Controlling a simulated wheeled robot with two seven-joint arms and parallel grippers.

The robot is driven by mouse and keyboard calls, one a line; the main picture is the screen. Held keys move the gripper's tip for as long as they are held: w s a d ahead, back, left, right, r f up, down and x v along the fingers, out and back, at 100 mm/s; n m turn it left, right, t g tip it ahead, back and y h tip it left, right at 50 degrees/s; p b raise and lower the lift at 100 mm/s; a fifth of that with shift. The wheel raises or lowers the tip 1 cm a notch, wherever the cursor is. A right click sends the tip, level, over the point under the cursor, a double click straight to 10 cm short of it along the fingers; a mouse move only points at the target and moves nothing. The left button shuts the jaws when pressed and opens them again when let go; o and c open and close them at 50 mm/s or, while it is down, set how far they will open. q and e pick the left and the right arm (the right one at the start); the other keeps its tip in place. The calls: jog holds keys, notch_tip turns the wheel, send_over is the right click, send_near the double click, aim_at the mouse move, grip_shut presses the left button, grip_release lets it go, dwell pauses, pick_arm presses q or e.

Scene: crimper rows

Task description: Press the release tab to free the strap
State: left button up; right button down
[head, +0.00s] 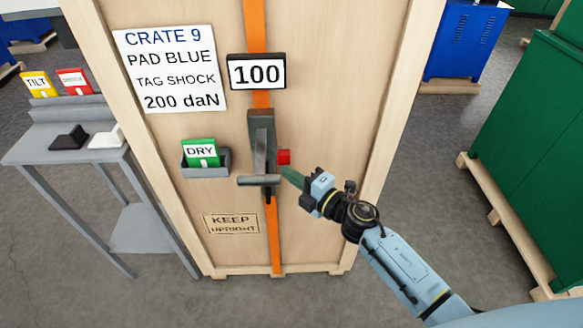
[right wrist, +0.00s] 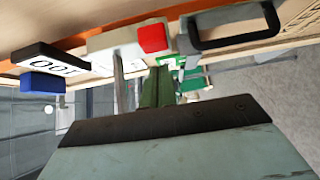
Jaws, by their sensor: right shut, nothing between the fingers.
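The orange strap (head: 256,40) runs down the front of a wooden crate (head: 320,110). A dark grey tensioner (head: 261,125) with a lever and a crossbar handle (head: 259,180) sits on the strap. The red release tab (head: 284,157) sticks out on the tensioner's right side; it also shows in the right wrist view (right wrist: 152,38). My right gripper (head: 287,175), with green fingers, is shut and empty. Its fingertips point at the tensioner just below the red tab; a gap shows in the right wrist view (right wrist: 157,82). My left gripper is not in view.
A display reading 100 (head: 257,72) sits above the tensioner, beside a white sign (head: 170,70). A small holder (head: 208,172) with a green DRY card is at left. A grey side table (head: 60,150) stands left of the crate. Green crates (head: 535,150) stand at right.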

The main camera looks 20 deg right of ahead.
jog(key=shift+w+d, duration=0.15)
jog(key=shift+w, duration=0.35)
jog(key=shift+w+d, duration=0.15)
jog(key=shift+w, duration=0.35)
jog(key=shift+w+d, duration=0.3)
jog(key=shift+w, duration=0.55)
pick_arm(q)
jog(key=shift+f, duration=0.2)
pick_arm(e)
jog(key=shift+r, duration=0.1)
jog(key=shift+s, duration=0.2)
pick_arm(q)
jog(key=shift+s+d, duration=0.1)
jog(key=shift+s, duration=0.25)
pick_arm(e)
send_near(285, 161)
jog(key=s, duration=0.5)
jog(key=shift+s, duration=0.35)
